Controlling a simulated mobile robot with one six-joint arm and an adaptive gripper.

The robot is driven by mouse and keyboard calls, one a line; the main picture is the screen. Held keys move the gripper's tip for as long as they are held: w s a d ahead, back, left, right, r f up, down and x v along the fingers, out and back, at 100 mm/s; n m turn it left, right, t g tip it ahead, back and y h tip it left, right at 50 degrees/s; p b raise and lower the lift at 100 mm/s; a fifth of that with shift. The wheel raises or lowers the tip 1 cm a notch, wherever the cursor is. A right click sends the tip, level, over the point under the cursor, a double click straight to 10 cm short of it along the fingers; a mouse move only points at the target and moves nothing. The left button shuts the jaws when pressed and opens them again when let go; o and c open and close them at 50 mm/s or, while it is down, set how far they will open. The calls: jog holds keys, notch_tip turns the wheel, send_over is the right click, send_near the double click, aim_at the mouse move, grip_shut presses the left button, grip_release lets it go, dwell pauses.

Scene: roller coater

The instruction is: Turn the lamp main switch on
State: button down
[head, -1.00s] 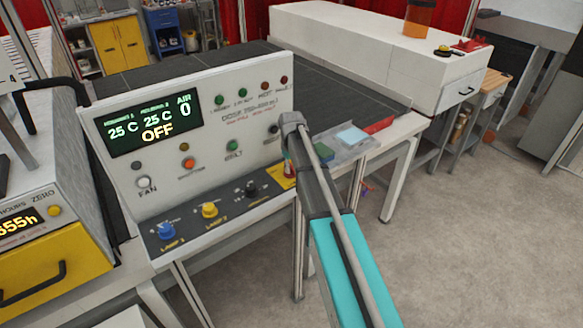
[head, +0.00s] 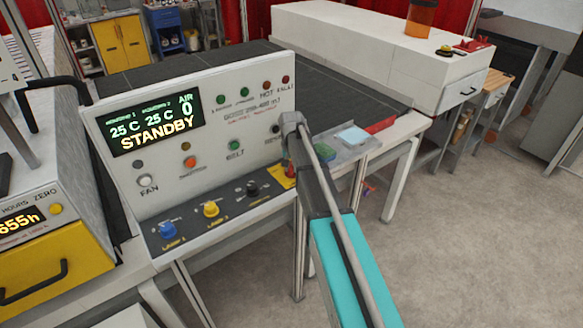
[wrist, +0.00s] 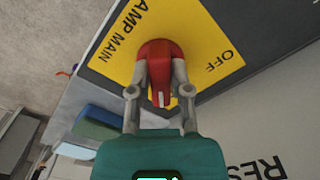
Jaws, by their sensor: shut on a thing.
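The lamp main switch is a red rotary knob (wrist: 158,50) on a yellow plate (wrist: 205,45) in the wrist view. The plate reads "AMP MAIN" at left and "OFF" at right. My gripper (wrist: 160,82) is shut on the knob, one finger on each side of its handle. The handle and its white mark point down in the picture. In the head view, the red knob (head: 291,169) is partly hidden by my arm, at the panel's lower right. The panel display (head: 155,122) reads "STANDBY", with 25 C twice and AIR 0.
The white control panel (head: 215,170) also carries a blue knob (head: 167,229), a yellow knob (head: 211,209), a black knob (head: 252,188) and several coloured lights or buttons. A yellow-fronted machine (head: 45,265) stands at left. The floor (head: 480,230) at right is clear.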

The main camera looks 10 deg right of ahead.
dwell(0.3)
jog(key=c, duration=0.6)
grip_release()
jog(key=shift+o, duration=0.2)
jog(key=shift+n, duration=0.3)
